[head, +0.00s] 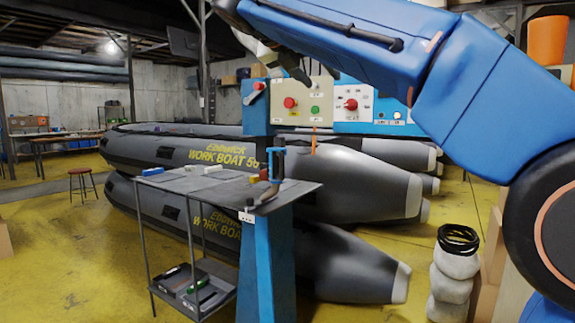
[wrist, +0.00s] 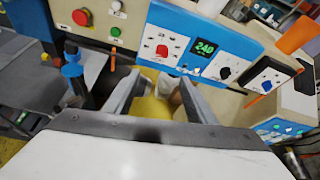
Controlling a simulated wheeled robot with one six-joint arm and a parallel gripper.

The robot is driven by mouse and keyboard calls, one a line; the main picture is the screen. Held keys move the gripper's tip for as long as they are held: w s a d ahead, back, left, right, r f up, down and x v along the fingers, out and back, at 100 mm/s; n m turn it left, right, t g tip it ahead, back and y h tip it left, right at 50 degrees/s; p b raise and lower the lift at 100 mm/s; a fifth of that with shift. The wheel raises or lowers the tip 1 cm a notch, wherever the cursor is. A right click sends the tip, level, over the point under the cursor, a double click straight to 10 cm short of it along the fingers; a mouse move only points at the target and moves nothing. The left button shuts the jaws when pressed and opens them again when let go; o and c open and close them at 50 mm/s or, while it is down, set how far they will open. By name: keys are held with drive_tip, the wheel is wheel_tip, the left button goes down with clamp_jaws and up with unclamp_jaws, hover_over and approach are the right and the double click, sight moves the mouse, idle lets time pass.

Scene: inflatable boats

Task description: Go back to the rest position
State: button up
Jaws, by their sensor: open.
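My gripper (head: 286,68) is raised in front of the control panel (head: 376,128) in the head view, at the end of my blue arm. In the wrist view its two grey fingers (wrist: 155,85) stand apart with nothing held between them. Yellow floor and a pale shape, too blurred to name, show through the gap. The panel's beige box carries a red button (wrist: 82,17) and a green button (wrist: 115,5). The blue-framed part has a red knob (wrist: 162,50) and a lit green display (wrist: 205,48).
A grey metal table (head: 172,178) with small items and a blue clamp (head: 276,163) stands by the blue post (head: 266,262). Stacked grey inflatable boats (head: 345,185) lie behind. White rolls topped by black rings (head: 458,238) stand right. Yellow floor is open at left.

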drive_tip(key=s+d+f+m+g+y, duration=0.1)
drive_tip(key=s+d+f+m, duration=0.35)
drive_tip(key=f, duration=0.45)
drive_tip(key=s+d+f+m+g+y, duration=0.2)
drive_tip(key=s+d+f+m, duration=0.15)
drive_tip(key=d+f, duration=0.4)
drive_tip(key=s+d+f+m+g+y, duration=0.1)
drive_tip(key=s+d+f+m, duration=0.3)
drive_tip(key=f, duration=0.6)
drive_tip(key=s+f+m+y, duration=0.1)
drive_tip(key=s+f+m, duration=0.5)
drive_tip(key=f, duration=0.4)
drive_tip(key=s+d+f+m+g+y, duration=0.1)
drive_tip(key=s+f+m+y, duration=0.1)
drive_tip(key=s+f+m, duration=0.4)
drive_tip(key=s+f+m+y, duration=0.1)
drive_tip(key=s+f+m, duration=0.5)
drive_tip(key=f, duration=0.8)
drive_tip(key=shift+s+d+g+y, duration=0.3)
drive_tip(key=shift+s+d+y, duration=0.1)
drive_tip(key=shift+s, duration=0.3)
drive_tip(key=shift+f, duration=0.1)
